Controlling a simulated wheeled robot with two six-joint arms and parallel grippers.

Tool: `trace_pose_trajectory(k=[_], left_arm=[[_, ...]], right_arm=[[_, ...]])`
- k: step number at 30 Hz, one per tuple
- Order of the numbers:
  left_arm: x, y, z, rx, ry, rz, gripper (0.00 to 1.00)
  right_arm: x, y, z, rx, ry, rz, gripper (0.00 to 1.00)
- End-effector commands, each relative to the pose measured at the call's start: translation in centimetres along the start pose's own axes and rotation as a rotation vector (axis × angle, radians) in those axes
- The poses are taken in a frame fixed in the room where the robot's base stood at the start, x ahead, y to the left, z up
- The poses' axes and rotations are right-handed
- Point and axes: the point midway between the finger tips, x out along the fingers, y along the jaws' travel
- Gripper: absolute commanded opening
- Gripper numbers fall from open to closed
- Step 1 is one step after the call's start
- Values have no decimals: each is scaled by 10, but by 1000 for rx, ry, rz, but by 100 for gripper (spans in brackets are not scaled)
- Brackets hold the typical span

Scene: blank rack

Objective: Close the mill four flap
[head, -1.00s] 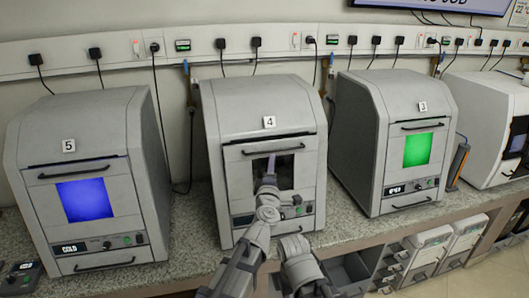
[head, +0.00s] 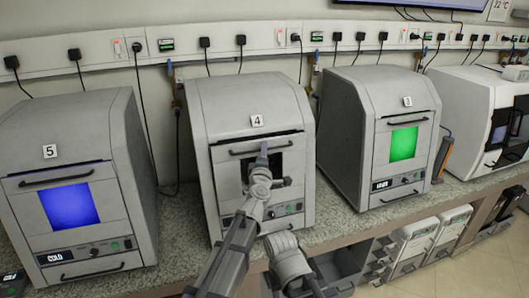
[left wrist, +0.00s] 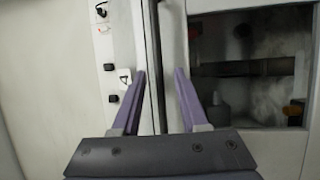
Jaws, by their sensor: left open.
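Mill four (head: 235,105) is the grey box with the "4" label, in the middle of the head view. Its front flap (head: 228,178) has a dark window and a black handle (head: 238,151) across the top. A thin dark gap shows along the flap's upper edge; I cannot tell how far it stands open. My left gripper (head: 263,152) is in front of the flap at the handle. In the left wrist view its purple fingers (left wrist: 162,85) are open, with the dark handle bar (left wrist: 154,50) between them in the picture. My right gripper is not visible.
Mill five (head: 130,120), with a blue window, stands to the left. Mill three (head: 345,120), with a green window, stands to the right. The speckled counter (head: 185,225) is bare between the mills. Cables hang from a wall rail (head: 270,40) behind.

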Motion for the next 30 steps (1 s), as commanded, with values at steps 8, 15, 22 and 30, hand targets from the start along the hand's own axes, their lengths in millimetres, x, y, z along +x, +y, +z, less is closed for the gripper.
trace_pose_trajectory(k=[8,15,22,30], left_arm=[[2,0,0,1,-1,0,42],[2,0,0,1,-1,0,15],[2,0,0,1,-1,0,0],[2,0,0,1,-1,0,0]], right_arm=[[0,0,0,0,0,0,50],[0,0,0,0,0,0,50],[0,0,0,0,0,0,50],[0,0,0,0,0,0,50]])
